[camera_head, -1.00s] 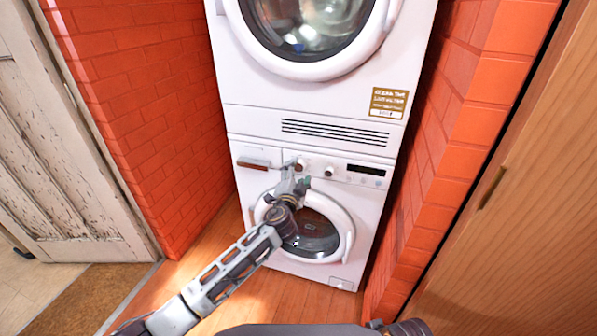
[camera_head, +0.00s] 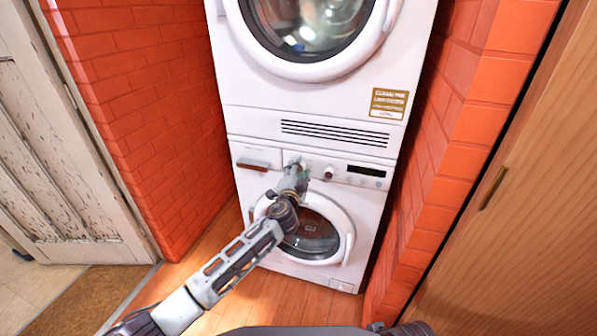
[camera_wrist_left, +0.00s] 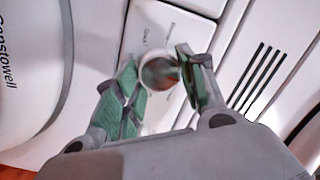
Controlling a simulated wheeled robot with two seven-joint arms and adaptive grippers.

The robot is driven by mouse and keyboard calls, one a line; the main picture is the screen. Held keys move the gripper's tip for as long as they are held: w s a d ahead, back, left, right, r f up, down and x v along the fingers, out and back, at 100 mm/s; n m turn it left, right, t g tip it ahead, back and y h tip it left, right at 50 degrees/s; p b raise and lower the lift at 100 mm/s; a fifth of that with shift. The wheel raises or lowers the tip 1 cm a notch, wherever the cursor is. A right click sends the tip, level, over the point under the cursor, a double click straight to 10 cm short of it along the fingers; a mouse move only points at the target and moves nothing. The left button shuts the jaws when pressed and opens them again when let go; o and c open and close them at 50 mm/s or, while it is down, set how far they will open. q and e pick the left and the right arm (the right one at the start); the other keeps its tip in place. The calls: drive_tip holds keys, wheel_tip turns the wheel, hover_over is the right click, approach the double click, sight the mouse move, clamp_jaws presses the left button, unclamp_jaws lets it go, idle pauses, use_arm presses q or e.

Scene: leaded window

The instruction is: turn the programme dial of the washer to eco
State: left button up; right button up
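The washer (camera_head: 257,179) is the lower white machine of a stack. Its programme dial (camera_wrist_left: 158,74) is round with a pale rim and a brownish face, slightly blurred in the left wrist view. My left gripper (camera_wrist_left: 158,68) is at the panel with one green-padded finger on each side of the dial, and the pads appear to touch it. In the head view my left gripper (camera_head: 297,168) hides most of the dial. A printed label (camera_wrist_left: 146,38) beside the dial reads like "Quick"; the eco mark is not readable. My right gripper is not in view.
A second knob (camera_head: 328,173) and a dark display (camera_head: 366,171) are right of the dial. A drawer handle (camera_head: 252,165) is on its left. The dryer (camera_head: 245,100) stands above. Brick walls (camera_head: 150,110) close in both sides; a wooden door (camera_head: 520,230) is at right.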

use_arm(q)
drive_tip(key=shift+c, duration=1.2)
drive_tip(key=shift+f+m, duration=0.1)
drive_tip(key=shift+m, duration=0.5)
drive_tip(key=m, duration=0.3)
drive_tip(key=shift+f+m+t, duration=0.1)
drive_tip(key=shift+m+t, duration=0.2)
drive_tip(key=m+h, duration=0.1)
drive_tip(key=m, duration=0.5)
drive_tip(key=shift+f+m, duration=0.15)
drive_tip(key=shift+m, duration=0.25)
drive_tip(key=shift+a+f+m+h+p, duration=0.1)
drive_tip(key=shift+m+h+p, duration=0.35)
drive_tip(key=shift+m, duration=1.4)
drive_tip(key=shift+a+m+h+p, duration=0.1)
drive_tip(key=shift+m+h+p, duration=0.3)
drive_tip(key=shift+m, duration=1.45)
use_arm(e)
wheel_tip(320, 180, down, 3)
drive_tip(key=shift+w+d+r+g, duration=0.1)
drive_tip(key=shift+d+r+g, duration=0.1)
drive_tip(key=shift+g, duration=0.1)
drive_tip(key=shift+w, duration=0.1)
